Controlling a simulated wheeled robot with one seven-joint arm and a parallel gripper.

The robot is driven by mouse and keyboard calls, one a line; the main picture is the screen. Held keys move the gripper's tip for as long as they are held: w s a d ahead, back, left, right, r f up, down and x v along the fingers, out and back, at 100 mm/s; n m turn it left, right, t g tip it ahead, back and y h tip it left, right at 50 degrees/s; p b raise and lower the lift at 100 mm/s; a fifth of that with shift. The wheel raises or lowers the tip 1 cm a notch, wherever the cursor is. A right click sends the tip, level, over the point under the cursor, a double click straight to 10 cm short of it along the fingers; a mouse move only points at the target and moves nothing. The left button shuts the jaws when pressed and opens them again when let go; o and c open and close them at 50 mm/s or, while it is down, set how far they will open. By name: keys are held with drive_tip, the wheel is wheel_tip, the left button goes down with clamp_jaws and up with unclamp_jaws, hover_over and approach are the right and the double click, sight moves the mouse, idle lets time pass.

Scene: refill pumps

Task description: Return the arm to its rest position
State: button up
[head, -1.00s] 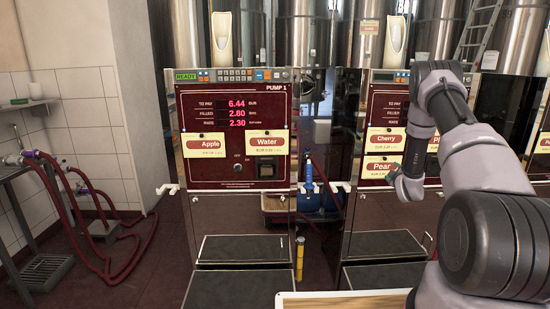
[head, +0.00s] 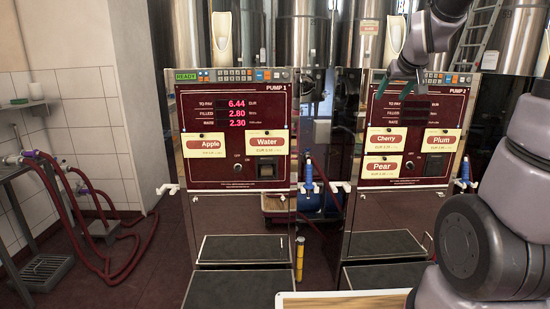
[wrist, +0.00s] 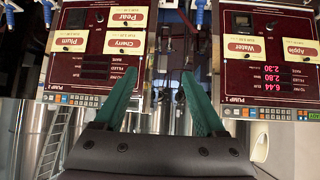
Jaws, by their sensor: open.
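My gripper (head: 394,86) is raised in front of the top of the right-hand pump (head: 420,128) in the head view, its fingers pointing down and to the left. In the wrist view my gripper (wrist: 158,88) shows two green fingers set well apart with nothing between them. The wrist picture is upside down, with both pump panels behind the fingers. My arm (head: 510,190) comes up from the lower right and its upper part leaves the top of the head view.
Pump 1 (head: 236,105) stands at left, its display lit at 6.44, 2.80 and 2.30. Steel tanks (head: 292,35) line the back. Red hoses (head: 75,215) lie at left. The floor between hoses and pump 1 is clear.

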drive_tip(key=s+a+m+g+y, duration=0.1)
drive_tip(key=s+a, duration=0.3)
drive_tip(key=s, duration=0.8)
drive_tip(key=s+a+m+g+y, duration=0.1)
drive_tip(key=s+a, duration=0.3)
drive_tip(key=s, duration=0.8)
drive_tip(key=shift+a+r+m+g+y, duration=0.4)
drive_tip(key=shift+m+g, duration=0.1)
drive_tip(key=shift+m, duration=0.2)
